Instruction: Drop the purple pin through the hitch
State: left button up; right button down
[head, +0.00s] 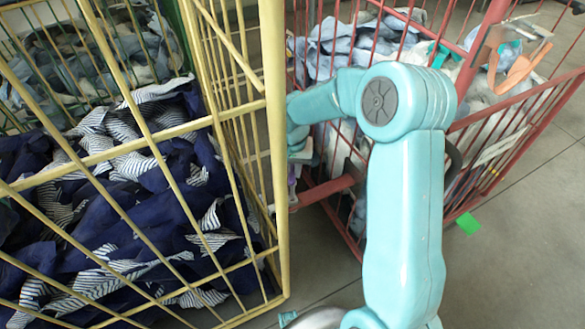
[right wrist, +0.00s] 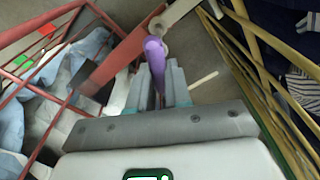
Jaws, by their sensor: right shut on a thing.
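The purple pin (right wrist: 155,60) is between the fingers of my right gripper (right wrist: 160,88), which is shut on it. Its rounded end shows beyond the fingertips in the right wrist view. Beside it is the red drawbar (right wrist: 118,58), with a cream bar and round end (right wrist: 160,24) just past the pin. I cannot tell whether the pin is over the hitch hole. My left gripper is not in view.
The yellow cage (head: 275,130) on the left holds navy and striped sling bags (head: 110,220). The red cage (head: 470,50) on the right holds pale blue and white bags (head: 340,45). A green patch (head: 467,223) lies on the grey floor, which is clear at lower right.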

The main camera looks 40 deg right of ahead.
dwell(0.7)
jog(key=shift+f+b, duration=3.55)
jog(key=shift+f, duration=0.35)
jog(key=c, duration=1)
grip_release()
jog(key=shift+r, duration=0.1)
jog(key=r+p, duration=0.1)
jog(key=r, duration=0.4)
jog(key=r+p, duration=0.2)
jog(key=r, duration=0.3)
jog(key=a+r+p, duration=0.1)
jog(key=r, duration=0.4)
jog(key=shift+s+r, duration=0.1)
jog(key=shift+s, duration=0.25)
jog(key=shift+r, duration=0.5)
jog(key=shift+s, duration=0.1)
